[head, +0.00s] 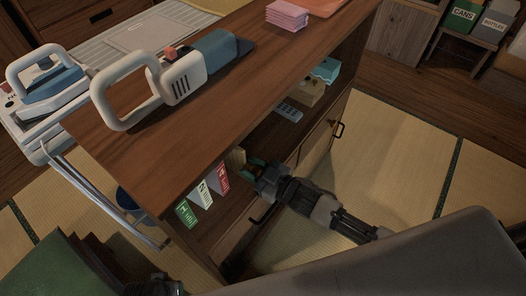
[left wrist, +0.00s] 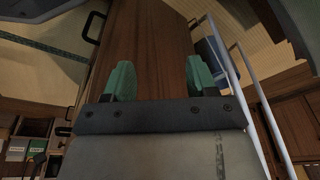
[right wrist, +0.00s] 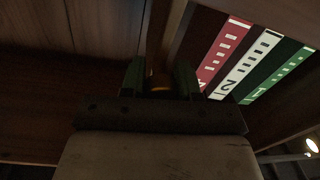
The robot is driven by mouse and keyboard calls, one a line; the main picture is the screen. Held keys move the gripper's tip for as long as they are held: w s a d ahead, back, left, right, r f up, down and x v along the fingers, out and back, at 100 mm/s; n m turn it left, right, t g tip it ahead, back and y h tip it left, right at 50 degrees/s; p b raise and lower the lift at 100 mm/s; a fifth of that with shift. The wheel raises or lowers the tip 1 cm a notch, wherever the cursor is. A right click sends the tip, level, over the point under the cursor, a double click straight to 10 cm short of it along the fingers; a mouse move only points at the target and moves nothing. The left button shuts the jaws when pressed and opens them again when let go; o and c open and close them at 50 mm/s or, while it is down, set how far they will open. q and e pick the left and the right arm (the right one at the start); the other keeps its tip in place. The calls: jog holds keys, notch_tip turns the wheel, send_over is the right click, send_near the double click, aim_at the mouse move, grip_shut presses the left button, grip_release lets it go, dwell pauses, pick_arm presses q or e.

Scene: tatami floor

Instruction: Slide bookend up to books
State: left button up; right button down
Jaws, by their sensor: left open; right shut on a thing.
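Three books, red (head: 221,178), white (head: 204,194) and green (head: 187,213), stand side by side on the shelf under the cabinet top. They also show upper right in the right wrist view, red (right wrist: 224,52), white (right wrist: 246,66) and green (right wrist: 280,72). My right gripper (head: 254,167) reaches into the shelf and is shut on the wooden bookend (head: 236,158), just beside the red book. In the right wrist view the bookend (right wrist: 158,80) is between the fingers, mostly dark; whether it touches the red book I cannot tell. My left gripper (left wrist: 159,82) is open and empty.
The wooden cabinet top (head: 245,85) overhangs the shelf. A remote (head: 289,112), a brown box (head: 308,92) and a teal box (head: 327,70) lie further along the shelf.

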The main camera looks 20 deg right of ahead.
jog(key=s+a, duration=0.2)
jog(key=a, duration=0.1)
jog(key=s+a+p, duration=0.1)
jog(key=s+a, duration=0.1)
jog(key=a, duration=0.1)
jog(key=s+a+p, duration=0.1)
jog(key=s+a, duration=0.1)
jog(key=s, duration=0.1)
jog(key=shift+a, duration=0.4)
pick_arm(q)
jog(key=s+f, duration=0.4)
jog(key=f, duration=0.5)
jog(key=shift+s+a+f+g+p, duration=0.2)
jog(key=shift+s+a+g+p, duration=0.1)
jog(key=shift+s+g, duration=0.1)
pick_arm(e)
jog(key=shift+s+a, duration=0.45)
jog(key=shift+a, duration=0.15)
jog(key=c, duration=0.8)
grip_release()
pick_arm(q)
jog(key=shift+s+a+f+p, duration=0.2)
jog(key=shift+s+f+p, duration=0.25)
jog(key=shift+s+f, duration=0.6)
pick_arm(e)
jog(key=v, duration=1)
jog(key=shift+s+d, duration=0.25)
jog(key=shift+d, duration=0.05)
